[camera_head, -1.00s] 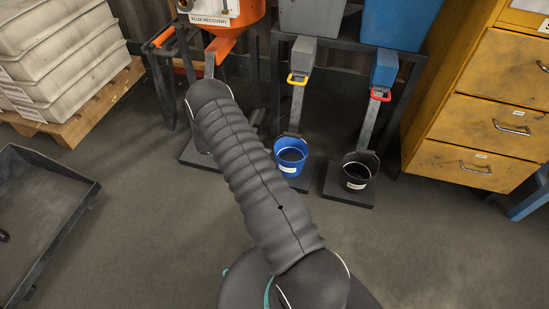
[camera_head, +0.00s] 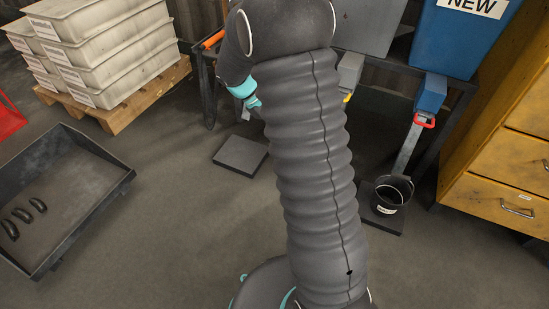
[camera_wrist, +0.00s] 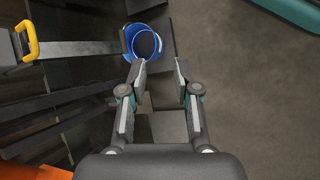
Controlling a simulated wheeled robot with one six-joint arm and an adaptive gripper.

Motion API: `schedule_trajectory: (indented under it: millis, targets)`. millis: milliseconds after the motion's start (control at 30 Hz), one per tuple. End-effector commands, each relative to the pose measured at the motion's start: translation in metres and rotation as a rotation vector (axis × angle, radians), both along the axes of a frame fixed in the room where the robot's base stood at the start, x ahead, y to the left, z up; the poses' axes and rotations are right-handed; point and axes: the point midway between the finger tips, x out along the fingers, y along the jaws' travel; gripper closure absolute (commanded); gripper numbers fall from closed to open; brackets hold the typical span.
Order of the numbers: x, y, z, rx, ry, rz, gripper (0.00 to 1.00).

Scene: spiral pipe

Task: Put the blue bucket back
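The blue bucket (camera_wrist: 145,43) is in the wrist view at the upper middle, its open mouth facing the camera. In the head view it is hidden behind my arm. My gripper (camera_wrist: 159,67) is open, its two fingers spread with nothing between them. The left fingertip is close to the bucket's lower rim in the picture; I cannot tell whether they touch. The gripper's fingers are hidden in the head view. A metal chute (camera_wrist: 75,51) with a yellow handle (camera_wrist: 28,41) ends beside the bucket.
A black bucket (camera_head: 378,198) stands on a dark base under the chute with the red handle (camera_head: 425,121). An empty dark slab (camera_head: 241,154) lies left of my arm. Yellow drawers (camera_head: 490,200) stand at right, a dark tray (camera_head: 125,185) at left. Floor between is clear.

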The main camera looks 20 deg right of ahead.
Motion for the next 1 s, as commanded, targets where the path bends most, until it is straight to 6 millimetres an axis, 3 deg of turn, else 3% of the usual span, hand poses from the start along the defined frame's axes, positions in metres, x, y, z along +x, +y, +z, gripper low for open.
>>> schedule_trajectory:
  millis: [33,200,500,733,1000]
  targets:
    - [-0.009,0.006,0.018,0.021,-0.046,-0.016,0.69]
    - [-0.039,0.026,0.06,0.096,-0.181,-0.069,0.69]
    - [-0.1,0.06,0.117,0.237,-0.419,-0.157,0.69]
    - [-0.15,0.086,0.145,0.355,-0.597,-0.218,0.69]
    - [-0.204,0.113,0.16,0.497,-0.792,-0.283,0.69]
